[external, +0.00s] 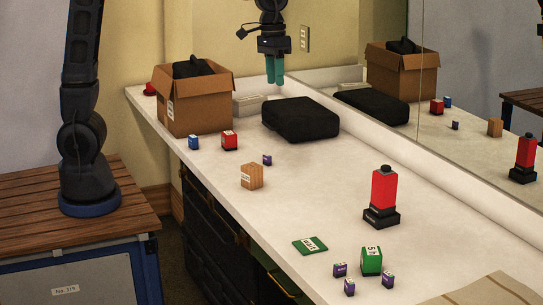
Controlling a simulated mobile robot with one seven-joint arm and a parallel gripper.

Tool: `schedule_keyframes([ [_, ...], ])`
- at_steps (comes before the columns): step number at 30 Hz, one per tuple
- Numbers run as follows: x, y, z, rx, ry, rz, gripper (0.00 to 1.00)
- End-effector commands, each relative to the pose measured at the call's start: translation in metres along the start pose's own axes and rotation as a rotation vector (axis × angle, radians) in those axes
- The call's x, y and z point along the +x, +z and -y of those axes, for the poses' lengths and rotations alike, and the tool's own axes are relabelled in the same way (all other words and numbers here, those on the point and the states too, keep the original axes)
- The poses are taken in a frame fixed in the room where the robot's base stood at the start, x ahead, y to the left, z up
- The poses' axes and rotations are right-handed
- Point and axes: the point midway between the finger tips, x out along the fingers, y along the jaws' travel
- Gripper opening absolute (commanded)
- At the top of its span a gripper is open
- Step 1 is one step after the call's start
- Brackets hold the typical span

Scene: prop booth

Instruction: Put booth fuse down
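My gripper (275,77) points down with teal fingers above the back of the white counter (325,195), over the area behind the black case. The two fingers appear close together, and I see no object clearly between them. At this size I cannot tell whether they are shut. A tall red block with a black cap (384,189) stands upright in a black base (381,217) at the right of the counter; it may be the booth fuse, but no label on it can be read. My gripper is far from it.
An open cardboard box (195,109) holds a dark item. A black case (301,119) lies beside it. Small blue, red, purple, wooden and green blocks and a flat green card (310,245) are scattered along the counter. A mirror (480,90) lines the right wall.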

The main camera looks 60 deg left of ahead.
Motion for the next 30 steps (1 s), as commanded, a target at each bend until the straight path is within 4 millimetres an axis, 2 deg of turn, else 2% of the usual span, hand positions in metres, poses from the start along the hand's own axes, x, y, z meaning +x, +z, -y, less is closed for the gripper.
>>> schedule_keyframes([
  [1,-0.011,0.011,0.015,-0.001,0.001,-0.024,0.36],
  [6,-0.035,0.048,0.057,0.003,-0.003,-0.089,0.36],
  [15,-0.059,0.121,0.123,0.011,-0.028,-0.205,0.36],
  [23,-0.06,0.187,0.169,0.017,-0.067,-0.302,0.36],
  [30,-0.048,0.24,0.199,0.021,-0.111,-0.377,0.36],
])
